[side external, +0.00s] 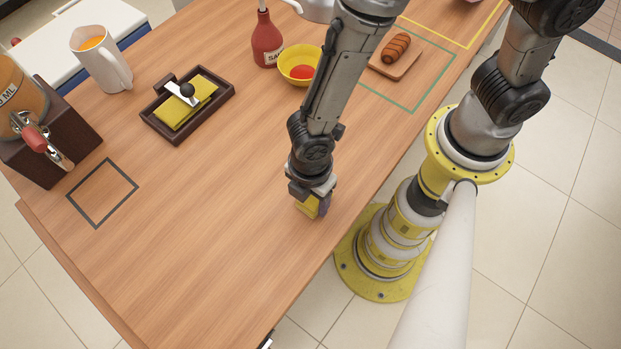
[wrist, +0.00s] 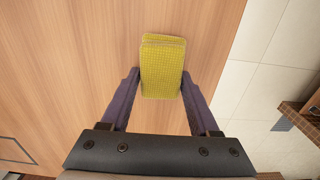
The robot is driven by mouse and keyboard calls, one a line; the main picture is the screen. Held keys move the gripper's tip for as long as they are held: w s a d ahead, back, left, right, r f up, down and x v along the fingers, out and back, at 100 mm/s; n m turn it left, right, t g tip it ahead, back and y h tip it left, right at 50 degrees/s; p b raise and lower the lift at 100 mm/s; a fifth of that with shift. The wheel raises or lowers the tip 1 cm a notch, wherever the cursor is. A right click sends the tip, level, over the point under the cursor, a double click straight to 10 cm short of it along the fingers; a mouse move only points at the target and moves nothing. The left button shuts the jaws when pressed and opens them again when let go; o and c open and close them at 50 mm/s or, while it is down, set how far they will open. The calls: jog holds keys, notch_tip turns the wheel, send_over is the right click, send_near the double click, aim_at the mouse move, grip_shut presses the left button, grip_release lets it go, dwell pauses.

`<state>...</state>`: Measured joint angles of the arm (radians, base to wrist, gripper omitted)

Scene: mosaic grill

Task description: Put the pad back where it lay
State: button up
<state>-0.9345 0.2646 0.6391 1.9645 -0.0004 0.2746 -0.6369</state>
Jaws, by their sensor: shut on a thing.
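My gripper (side external: 314,206) points down over the near edge of the table, close to my base. It is shut on a yellow pad (side external: 306,208). In the wrist view the yellow textured pad (wrist: 162,68) stands out between the two purple fingers of my gripper (wrist: 160,85), and it looks like two stacked layers. I cannot tell whether the pad touches the table. A dark tray (side external: 177,140) stands at the upper left, apart from my gripper.
A dark square outline (side external: 102,192) marks bare table at the left. A sausage board (side external: 395,62) lies in a green outline.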

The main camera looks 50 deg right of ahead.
aim_at(311, 198)
jog(key=shift+f, duration=0.15)
jog(key=o, duration=1.2)
notch_tip(311, 198, up, 12)
jog(key=shift+r, duration=0.25)
jog(key=w+d+r+m+t+y, duration=0.1)
jog(key=w+d+r+m+t, duration=0.25)
jog(key=d+r+m, duration=0.8)
jog(key=s+d+r+m+t, duration=0.1)
jog(key=s+d+r+m, duration=0.1)
jog(key=d, duration=0.5)
jog(key=s+d+r+m+t+h, duration=0.1)
jog(key=s+d+r+m, duration=0.2)
jog(key=d, duration=0.4)
jog(key=shift+s+r+m, duration=0.35)
jog(key=shift+s+m, duration=0.1)
jog(key=shift+m, duration=0.3)
